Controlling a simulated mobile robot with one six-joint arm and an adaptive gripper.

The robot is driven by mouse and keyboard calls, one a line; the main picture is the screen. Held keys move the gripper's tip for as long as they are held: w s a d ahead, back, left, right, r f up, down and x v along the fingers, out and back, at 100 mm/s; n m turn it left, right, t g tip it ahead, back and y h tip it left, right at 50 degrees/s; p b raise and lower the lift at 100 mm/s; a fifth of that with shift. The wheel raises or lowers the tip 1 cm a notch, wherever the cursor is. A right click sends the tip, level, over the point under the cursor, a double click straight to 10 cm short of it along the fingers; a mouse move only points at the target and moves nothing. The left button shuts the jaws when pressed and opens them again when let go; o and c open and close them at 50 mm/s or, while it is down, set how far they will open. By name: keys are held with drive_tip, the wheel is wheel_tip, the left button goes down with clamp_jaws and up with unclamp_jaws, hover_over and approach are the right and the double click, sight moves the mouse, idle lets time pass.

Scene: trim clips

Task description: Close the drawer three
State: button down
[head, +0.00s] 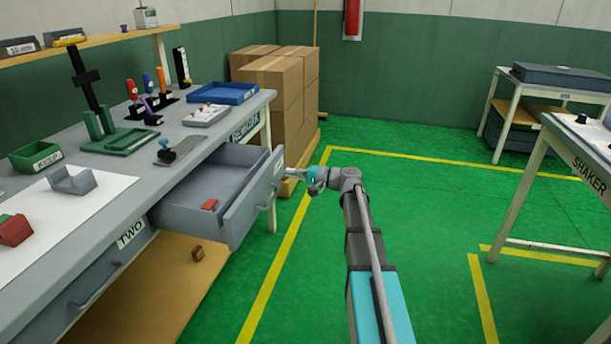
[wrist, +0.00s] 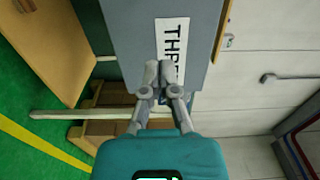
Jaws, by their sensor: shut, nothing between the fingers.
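Drawer three (head: 235,226) is pulled out of the grey workbench, showing its open interior. Its grey front (wrist: 125,45) fills the upper middle of the wrist view, with a white THREE label (wrist: 171,42). A small red block (head: 209,205) lies inside the drawer. My gripper (head: 290,171) is on the outer side of the drawer front, near the label. In the wrist view my gripper (wrist: 159,70) has its fingers together, empty, with the tips overlapping the label's end. I cannot tell whether they touch the front.
Drawer two (head: 105,275) is shut beside drawer three. The bench top (head: 185,130) holds trays, tools and a green stand. Stacked cardboard boxes (head: 285,90) stand behind the drawer. The SHAKER table (head: 580,150) is at the right. Green floor between is clear.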

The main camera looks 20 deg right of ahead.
drive_tip(key=shift+x, duration=1.3)
